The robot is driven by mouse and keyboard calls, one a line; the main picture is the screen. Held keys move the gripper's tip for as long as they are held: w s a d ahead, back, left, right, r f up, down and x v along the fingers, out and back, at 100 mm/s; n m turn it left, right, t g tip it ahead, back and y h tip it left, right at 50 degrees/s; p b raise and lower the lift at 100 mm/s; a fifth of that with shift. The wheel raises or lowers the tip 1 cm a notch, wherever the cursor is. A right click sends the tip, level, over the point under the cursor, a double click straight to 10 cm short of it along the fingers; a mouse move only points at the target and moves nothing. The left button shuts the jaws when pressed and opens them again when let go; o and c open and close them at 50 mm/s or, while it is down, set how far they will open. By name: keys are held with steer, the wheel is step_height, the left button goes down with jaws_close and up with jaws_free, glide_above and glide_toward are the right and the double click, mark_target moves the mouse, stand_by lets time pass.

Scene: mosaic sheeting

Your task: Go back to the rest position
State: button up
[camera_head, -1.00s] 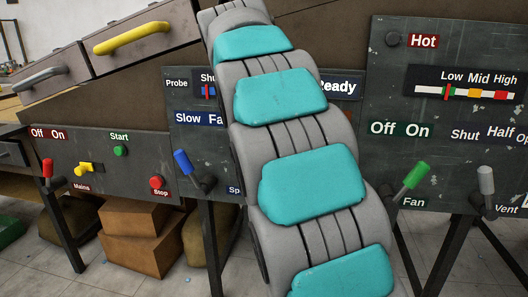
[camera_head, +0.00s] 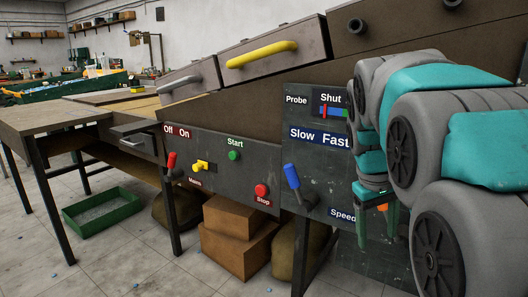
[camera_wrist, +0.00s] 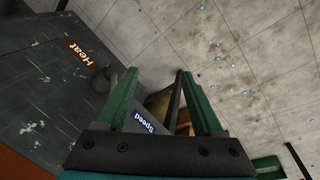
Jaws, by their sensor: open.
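My gripper (camera_head: 377,236) hangs at the end of my folded arm at the right of the head view, fingers pointing down, in front of the control panel (camera_head: 330,180). In the wrist view, my gripper (camera_wrist: 157,78) has its two green fingers spread apart with nothing held between them. The Speed label (camera_wrist: 144,121) shows between and below the fingers. The Heat label (camera_wrist: 80,52) is to their left. My arm hides the right part of the panel in the head view.
The blue lever (camera_head: 291,176), red lever (camera_head: 172,161) and yellow Mains switch (camera_head: 201,166) stick out from the panels. Cardboard boxes (camera_head: 228,240) lie below. A green tray (camera_head: 102,212) is on the floor at left. Open floor (camera_head: 110,270) lies in front.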

steer(key=s+a+f+m+g+y, duration=0.1)
steer(key=s+a+f, duration=0.3)
steer(key=s+f, duration=0.4)
steer(key=s+a+f+m+g+y, duration=0.1)
steer(key=s+a+f, duration=0.2)
steer(key=s+f, duration=0.6)
steer(key=s, duration=0.9)
steer(key=shift+a+f+g, duration=0.15)
steer(key=shift+a+g, duration=0.25)
